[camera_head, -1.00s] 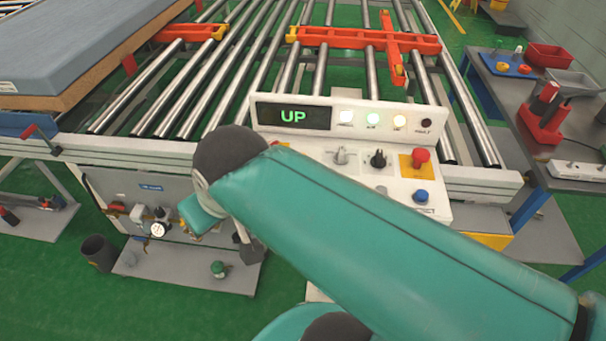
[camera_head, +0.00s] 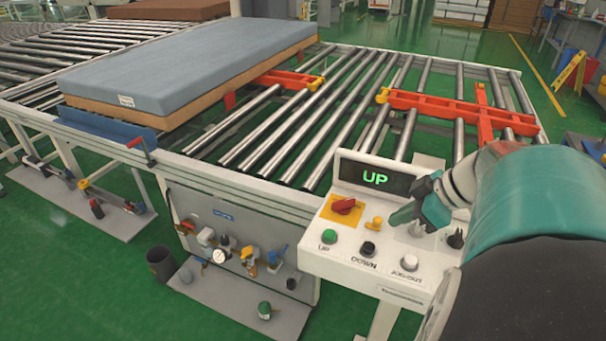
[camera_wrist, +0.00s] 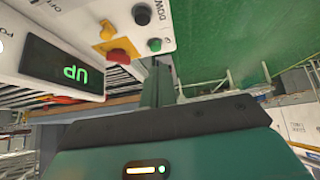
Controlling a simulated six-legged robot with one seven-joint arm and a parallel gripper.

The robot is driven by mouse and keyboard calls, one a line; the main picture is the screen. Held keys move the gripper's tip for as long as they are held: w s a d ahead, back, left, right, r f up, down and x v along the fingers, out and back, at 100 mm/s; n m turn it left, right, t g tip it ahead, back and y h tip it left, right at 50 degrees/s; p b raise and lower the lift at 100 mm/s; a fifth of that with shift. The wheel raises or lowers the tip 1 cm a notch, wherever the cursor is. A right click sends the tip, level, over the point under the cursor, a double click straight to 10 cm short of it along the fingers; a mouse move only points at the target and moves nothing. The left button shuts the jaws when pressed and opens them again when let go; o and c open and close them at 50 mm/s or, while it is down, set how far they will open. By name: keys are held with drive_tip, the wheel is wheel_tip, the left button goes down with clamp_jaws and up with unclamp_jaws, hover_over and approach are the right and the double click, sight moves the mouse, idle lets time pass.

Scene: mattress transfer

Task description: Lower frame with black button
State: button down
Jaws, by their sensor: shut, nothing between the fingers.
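The control panel (camera_head: 385,285) stands in front of the roller table, and its display (camera_head: 375,178) reads UP in green. The black button (camera_head: 368,248), labelled DOWN, sits between the green UP button (camera_head: 329,236) and a white button (camera_head: 409,263). The black button also shows in the wrist view (camera_wrist: 142,14) at the top. My gripper (camera_head: 397,219) is shut and empty, above the panel and to the upper right of the black button, apart from it. The orange-red frame (camera_head: 455,108) sits among the rollers.
A red switch (camera_head: 343,206) on a yellow plate and a small yellow knob (camera_head: 374,223) stand near my gripper. A blue-grey mattress (camera_head: 190,65) lies on the table's left part. Green floor (camera_head: 60,280) is open at the front left.

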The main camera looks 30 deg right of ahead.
drive_tip(key=d, duration=0.1)
drive_tip(key=s+d, duration=0.1)
drive_tip(key=shift+d+n+t, duration=0.3)
drive_tip(key=shift+n, duration=0.1)
hover_over(364, 245)
drive_tip(key=s, duration=0.2)
drive_tip(key=f, duration=0.8)
drive_tip(key=shift+d, duration=0.4)
drive_tip(key=f, duration=0.2)
drive_tip(key=shift+s+d+f, duration=0.15)
drive_tip(key=shift+d+f, duration=0.15)
drive_tip(key=shift+f, duration=0.55)
